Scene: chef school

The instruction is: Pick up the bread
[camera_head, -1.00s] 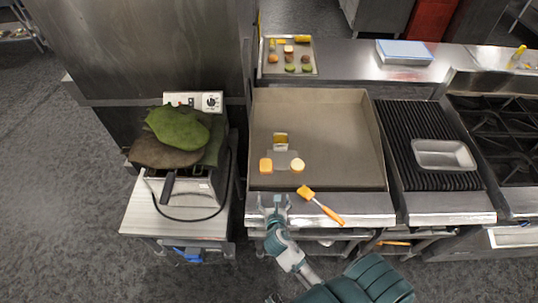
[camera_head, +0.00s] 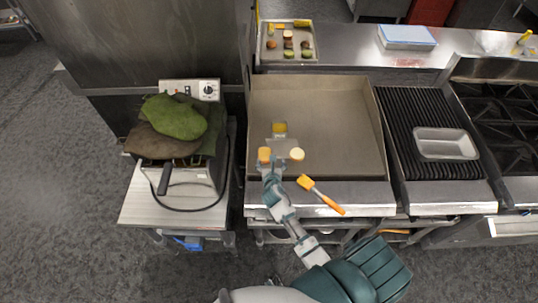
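My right gripper (camera_head: 271,163) reaches over the griddle's front edge from below. Its fingertips are just in front of the squarish piece, very close to it; I cannot tell if they touch. The fingers look apart, with nothing held. The round piece lies a little to the right of the gripper. My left gripper is not in view.
A spatula (camera_head: 280,141) with a yellow handle lies behind the pieces. An orange-handled brush (camera_head: 321,195) lies on the front ledge, right of my arm. A tray of food (camera_head: 264,52) is at the back. A fryer with green cloths (camera_head: 174,116) stands left. The griddle's rear (camera_head: 330,105) is clear.

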